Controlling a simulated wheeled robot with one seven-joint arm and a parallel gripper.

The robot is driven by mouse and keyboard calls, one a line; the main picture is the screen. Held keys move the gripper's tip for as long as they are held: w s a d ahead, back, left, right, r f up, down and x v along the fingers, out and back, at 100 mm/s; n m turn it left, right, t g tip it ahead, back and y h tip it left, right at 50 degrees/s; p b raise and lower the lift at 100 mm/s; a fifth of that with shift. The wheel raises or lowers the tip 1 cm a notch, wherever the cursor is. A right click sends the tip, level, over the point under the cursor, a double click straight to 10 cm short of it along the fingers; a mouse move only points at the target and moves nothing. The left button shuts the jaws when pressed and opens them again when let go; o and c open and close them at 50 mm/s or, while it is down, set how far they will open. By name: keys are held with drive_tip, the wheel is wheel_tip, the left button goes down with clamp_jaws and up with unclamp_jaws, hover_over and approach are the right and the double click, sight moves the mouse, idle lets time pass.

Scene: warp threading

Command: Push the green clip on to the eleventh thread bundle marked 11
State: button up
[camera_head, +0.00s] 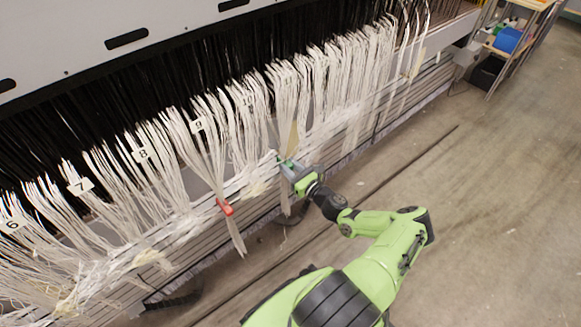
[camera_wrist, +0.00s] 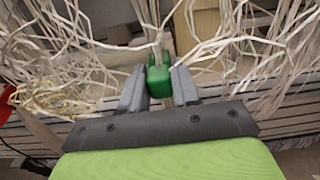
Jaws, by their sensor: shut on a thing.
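My gripper (camera_head: 289,166) is at the front of the thread rows, and in the wrist view its two grey fingers (camera_wrist: 158,88) are shut on the green clip (camera_wrist: 158,74). The clip sits between the fingertips, with a narrow white thread bundle (camera_wrist: 152,28) running up directly behind it. I cannot tell whether the clip is around these threads or only against them. In the head view the clip is mostly hidden by the gripper, and the bundle (camera_head: 291,100) rises behind it. No tag that reads 11 is legible.
A red clip (camera_head: 224,207) gathers a bundle to the left, near the tag 9 (camera_head: 198,124). Tags 8 (camera_head: 141,155) and 7 (camera_head: 80,187) stand farther left. Loose threads hang close on both sides of my gripper. Open floor (camera_head: 480,200) lies to the right.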

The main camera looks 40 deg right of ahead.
idle(0.4)
drive_tip(key=o, duration=0.9)
drive_tip(key=shift+c, duration=0.2)
drive_tip(key=shift+o, duration=0.3)
drive_tip(key=shift+w+a, duration=0.1)
drive_tip(key=shift+a, duration=0.1)
drive_tip(key=shift+o, duration=0.3)
drive_tip(key=shift+o, duration=1.1)
